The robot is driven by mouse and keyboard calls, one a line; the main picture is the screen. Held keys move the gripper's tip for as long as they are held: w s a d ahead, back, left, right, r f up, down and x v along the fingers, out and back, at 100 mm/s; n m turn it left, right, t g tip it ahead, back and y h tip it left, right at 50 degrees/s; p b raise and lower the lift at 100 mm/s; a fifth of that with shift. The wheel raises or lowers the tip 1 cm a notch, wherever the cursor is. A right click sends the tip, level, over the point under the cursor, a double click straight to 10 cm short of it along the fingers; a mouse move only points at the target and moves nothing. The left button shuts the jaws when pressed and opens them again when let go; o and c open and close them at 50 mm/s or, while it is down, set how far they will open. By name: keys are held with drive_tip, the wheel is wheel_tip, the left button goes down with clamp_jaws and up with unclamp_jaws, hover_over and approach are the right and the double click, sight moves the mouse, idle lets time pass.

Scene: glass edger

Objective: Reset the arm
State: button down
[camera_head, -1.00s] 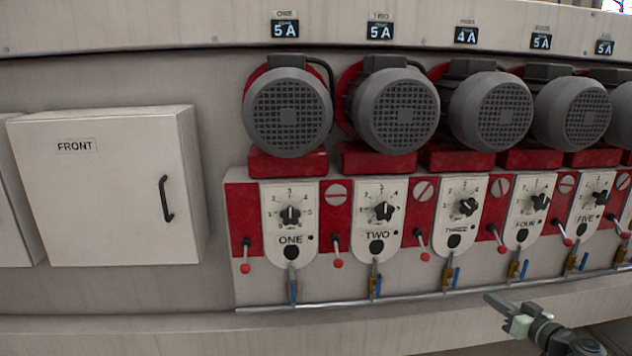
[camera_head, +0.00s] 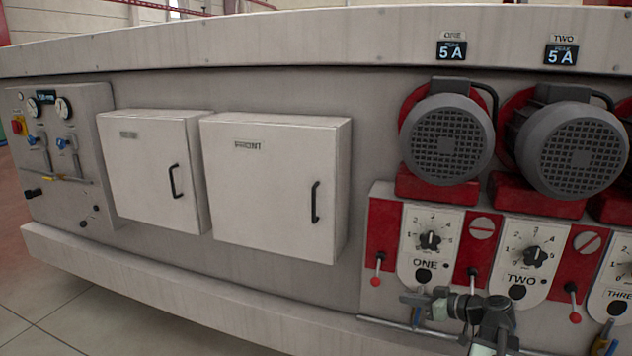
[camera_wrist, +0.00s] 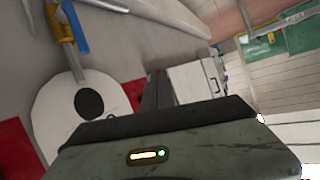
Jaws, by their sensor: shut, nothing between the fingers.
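My gripper (camera_head: 412,299) is shut and empty. In the head view it is at the lower right, in front of the panel of station ONE (camera_head: 424,240), with its fingers pointing left. My arm reaches in from the bottom edge and hides the lower part of stations ONE and TWO (camera_head: 529,258). In the wrist view the dark gripper body fills the bottom, and the narrow shut fingers (camera_wrist: 158,90) point away from the camera. A white station plate and a blue-handled valve (camera_wrist: 76,28) show at the left of that view.
Two white cabinets, the left one (camera_head: 150,170) and the one marked FRONT (camera_head: 270,190), stick out from the machine. Grey motors (camera_head: 447,138) sit above red-knobbed levers (camera_head: 376,281). A gauge panel (camera_head: 70,150) stands at far left. The floor (camera_head: 60,310) at lower left is clear.

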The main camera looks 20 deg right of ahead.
drive_tip(key=w+a+f+n+g+y+p, duration=0.1)
drive_tip(key=w+a+g, duration=0.15)
drive_tip(key=a, duration=0.55)
drive_tip(key=w+a+f+n+g+y, duration=0.1)
drive_tip(key=w+a, duration=0.2)
drive_tip(key=a, duration=0.5)
drive_tip(key=s+a+f+n+g+h+p, duration=0.1)
drive_tip(key=s+a+f+g+h+p, duration=0.2)
drive_tip(key=a, duration=1)
drive_tip(key=s+a+f+n+g, duration=0.1)
drive_tip(key=a+f+g, duration=0.3)
drive_tip(key=a, duration=0.9)
drive_tip(key=s+d+f+m+g+h, duration=0.1)
drive_tip(key=s+d+m+g+h, duration=0.1)
drive_tip(key=d+m, duration=0.5)
drive_tip(key=shift+s+d+h, duration=0.5)
drive_tip(key=shift+s+h, duration=0.15)
drive_tip(key=shift+h, duration=0.75)
